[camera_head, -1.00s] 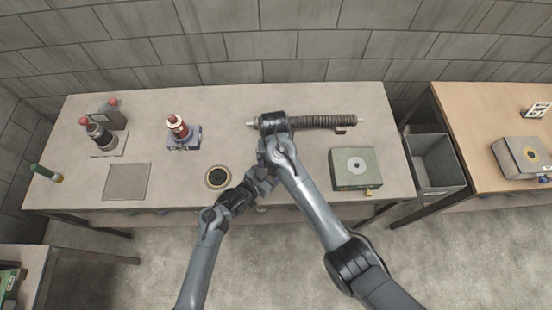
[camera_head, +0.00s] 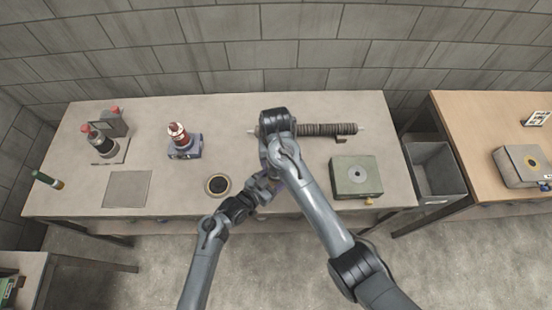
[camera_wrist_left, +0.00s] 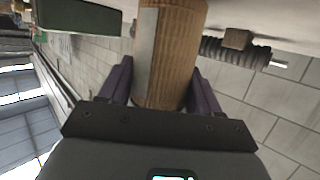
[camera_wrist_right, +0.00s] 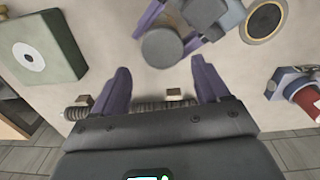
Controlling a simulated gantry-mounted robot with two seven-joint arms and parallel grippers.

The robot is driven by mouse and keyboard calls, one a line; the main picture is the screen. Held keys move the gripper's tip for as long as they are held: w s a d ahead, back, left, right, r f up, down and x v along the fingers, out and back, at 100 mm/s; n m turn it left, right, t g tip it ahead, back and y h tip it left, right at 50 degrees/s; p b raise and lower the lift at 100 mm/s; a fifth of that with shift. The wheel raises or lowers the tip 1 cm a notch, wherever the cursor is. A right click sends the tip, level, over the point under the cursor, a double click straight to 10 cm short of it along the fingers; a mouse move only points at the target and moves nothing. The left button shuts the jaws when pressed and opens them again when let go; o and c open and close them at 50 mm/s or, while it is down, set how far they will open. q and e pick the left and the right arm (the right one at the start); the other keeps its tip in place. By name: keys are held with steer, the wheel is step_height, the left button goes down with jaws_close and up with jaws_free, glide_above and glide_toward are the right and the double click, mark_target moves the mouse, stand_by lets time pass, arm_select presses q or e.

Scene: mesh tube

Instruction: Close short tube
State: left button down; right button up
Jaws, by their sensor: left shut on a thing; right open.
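A short brown ribbed tube (camera_wrist_left: 170,55) stands between the purple fingers of my left gripper (camera_wrist_left: 165,85), which is shut on it. In the right wrist view its round grey end (camera_wrist_right: 162,47) faces the camera; whether that end is capped I cannot tell. In the head view my left gripper (camera_head: 266,187) is at the bench's front middle, and the tube is hidden by my arms. My right gripper (camera_wrist_right: 162,78) is open and empty, its purple fingers spread close to the grey end, apart from it. In the head view its fingers are hidden behind its own wrist.
A long ribbed tube on a rod (camera_head: 328,129) lies at the bench's back. A green box (camera_head: 357,177) stands to the right, a round black disc (camera_head: 218,185) near the front. A red-topped device (camera_head: 180,140) stands left of centre. A grey bin (camera_head: 437,172) sits beyond the right edge.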

arm_select(q)
steer(key=shift+d, duration=0.1)
arm_select(e)
steer(key=w+d+r+n+t, duration=0.2)
steer(key=w+d+r+n, duration=0.1)
steer(key=w+d+n, duration=0.15)
steer(key=s+a+n, duration=0.1)
steer(key=n, duration=0.2)
steer(key=s+a+n+g, duration=0.1)
steer(key=a+n, duration=0.1)
steer(key=n, duration=0.1)
steer(key=s+a+n, duration=0.1)
steer(key=s+n, duration=0.1)
steer(key=n, duration=0.1)
steer(key=shift+a+n+g, duration=0.2)
steer(key=shift+n+g, duration=0.05)
steer(key=shift+g, duration=0.15)
steer(key=n, duration=0.1)
steer(key=s+n, duration=0.1)
steer(key=n, duration=0.1)
steer(key=shift+a, duration=0.25)
steer(key=shift+d+f, duration=0.1)
steer(key=shift+f, duration=3.9)
steer(key=shift+c, duration=0.2)
